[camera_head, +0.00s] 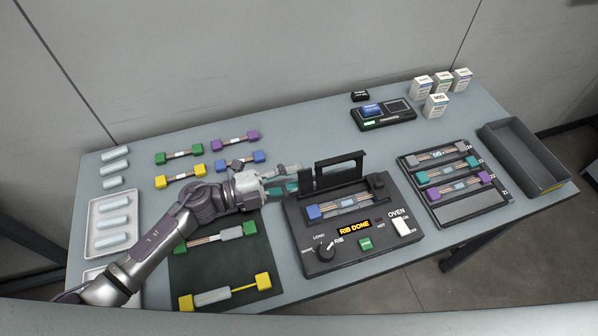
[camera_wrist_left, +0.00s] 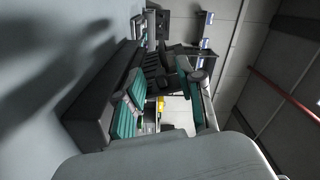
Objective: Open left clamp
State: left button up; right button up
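The splicer oven (camera_head: 311,245) stands on the table with its dark lid frame (camera_head: 340,160) raised. A small dark upright plate (camera_head: 305,179), apparently the left clamp, stands at the oven's left rear. A dark round-topped piece (camera_head: 378,182), apparently the right clamp, sits low at the right. My left gripper (camera_head: 287,180) is just left of the upright plate. Its teal-padded fingers are apart, as in the left wrist view (camera_wrist_left: 160,100). I cannot tell whether they touch the plate. My right gripper is not in view.
A dark mat (camera_head: 222,262) with green-ended and yellow-ended fibers lies below my left arm. A rack (camera_head: 473,207) of fibers and an empty dark bin (camera_head: 520,155) stand to the right. A small device (camera_head: 383,115) and white boxes (camera_head: 422,87) stand at the back.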

pick_arm(q)
jog(key=shift+w+d, duration=0.2)
jog(key=shift+d, duration=0.45)
grip_shut()
jog(key=m, duration=0.2)
jog(key=s+m+b, duration=0.1)
jog(key=shift+d+r+m, duration=0.15)
jog(key=shift+r+m, duration=0.15)
